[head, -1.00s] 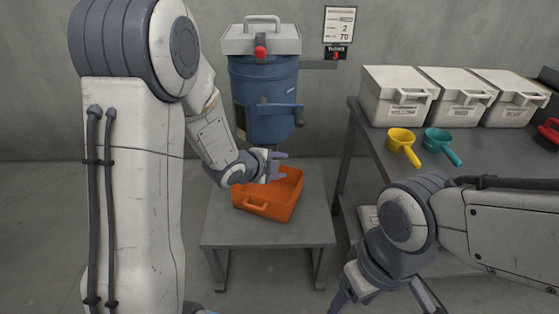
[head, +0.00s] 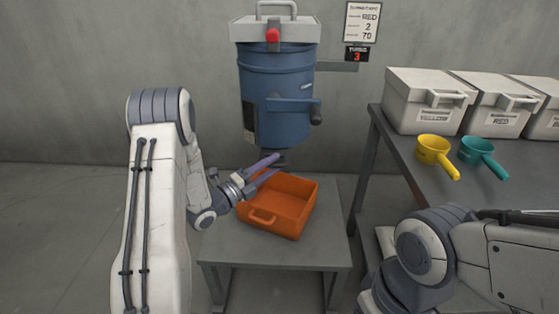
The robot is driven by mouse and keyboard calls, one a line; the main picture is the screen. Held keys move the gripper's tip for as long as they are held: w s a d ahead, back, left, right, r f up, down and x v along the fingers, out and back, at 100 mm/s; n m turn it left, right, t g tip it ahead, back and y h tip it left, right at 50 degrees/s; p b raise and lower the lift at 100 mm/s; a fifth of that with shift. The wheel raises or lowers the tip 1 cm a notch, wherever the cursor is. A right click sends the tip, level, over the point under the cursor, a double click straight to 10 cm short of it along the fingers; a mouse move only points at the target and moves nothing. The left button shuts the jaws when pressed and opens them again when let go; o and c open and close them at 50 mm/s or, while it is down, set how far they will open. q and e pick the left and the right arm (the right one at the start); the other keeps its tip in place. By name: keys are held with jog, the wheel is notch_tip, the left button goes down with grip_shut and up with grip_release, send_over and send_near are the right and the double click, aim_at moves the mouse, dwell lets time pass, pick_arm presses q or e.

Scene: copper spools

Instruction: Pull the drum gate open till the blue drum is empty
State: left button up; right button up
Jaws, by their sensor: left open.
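The blue drum (head: 275,75) hangs by the back wall, with a white lid and a red knob (head: 273,37) on top. A blue bar with a dark grip (head: 316,113) juts across its front right. The outlet under the drum is partly hidden by my left gripper (head: 277,164), which is open and empty, its fingers pointing right, just below the drum's bottom. I cannot tell if it touches anything. An empty-looking orange tray (head: 270,218) sits below on a grey table. My right gripper is out of view; only its arm shows at lower right.
The small grey table (head: 325,250) stands under the drum. At right a longer table (head: 405,170) carries white bins (head: 425,102), a yellow scoop (head: 434,150) and a teal scoop (head: 478,150). A sign (head: 362,22) hangs on the wall. Floor at left is clear.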

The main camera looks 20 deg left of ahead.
pick_arm(q)
jog(key=x, duration=0.3)
jog(key=shift+w+d, duration=0.1)
jog(key=shift+w, duration=0.2)
